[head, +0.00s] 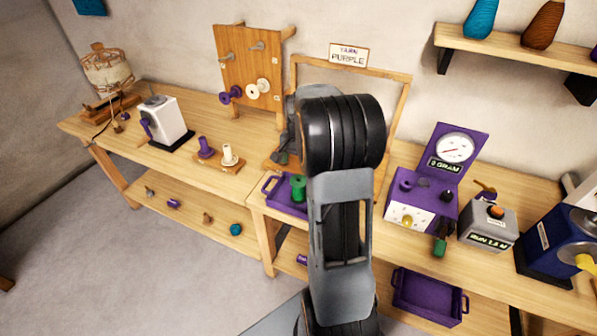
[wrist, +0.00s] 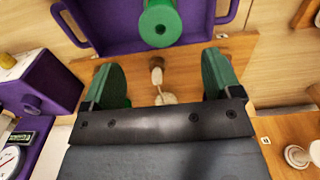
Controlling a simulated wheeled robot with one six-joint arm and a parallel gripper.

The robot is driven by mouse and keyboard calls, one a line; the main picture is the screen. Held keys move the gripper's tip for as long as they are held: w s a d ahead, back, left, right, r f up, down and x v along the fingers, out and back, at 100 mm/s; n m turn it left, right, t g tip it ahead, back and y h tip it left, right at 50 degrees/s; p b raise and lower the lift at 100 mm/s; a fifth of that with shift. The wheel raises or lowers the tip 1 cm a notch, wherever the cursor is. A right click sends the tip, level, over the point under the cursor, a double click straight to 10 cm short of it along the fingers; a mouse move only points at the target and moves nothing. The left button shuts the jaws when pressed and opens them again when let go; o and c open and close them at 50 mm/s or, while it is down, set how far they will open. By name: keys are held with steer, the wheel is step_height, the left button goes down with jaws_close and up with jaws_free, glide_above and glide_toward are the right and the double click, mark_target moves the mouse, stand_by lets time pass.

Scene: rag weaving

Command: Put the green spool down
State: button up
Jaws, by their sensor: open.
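The green spool (head: 298,187) stands in the purple tray (head: 271,187) on the bench, partly hidden by my arm in the head view. In the wrist view the spool (wrist: 160,24) shows end-on with its centre hole, on the floor of the tray (wrist: 100,37). My gripper (wrist: 160,82) is open, its two green fingers wide apart with nothing held. The spool is beyond the fingers, toward the top of the wrist view, and is apart from them. In the head view my arm hides most of the gripper.
A wooden board with a pale peg (wrist: 157,74) lies below the fingers. The purple scale (head: 420,198) stands right of my arm. Purple and cream spools (head: 229,155) stand to the left. A wooden frame (head: 399,120) rises behind. Another purple tray (head: 428,297) is on the lower shelf.

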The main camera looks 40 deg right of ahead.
steer(key=s+a+r+n+t, duration=0.1)
steer(key=s+a+r+n, duration=0.1)
steer(key=a+r, duration=0.25)
steer(key=s+a+r+n+t, duration=0.1)
steer(key=s+a+r+n, duration=0.2)
steer(key=a, duration=0.3)
steer(key=s+a+n+t, duration=0.2)
steer(key=s+a+n, duration=0.5)
steer(key=s+a, duration=0.2)
steer(key=shift+s+a+f, duration=0.25)
steer(key=shift+s+f, duration=0.05)
steer(key=shift+s, duration=0.3)
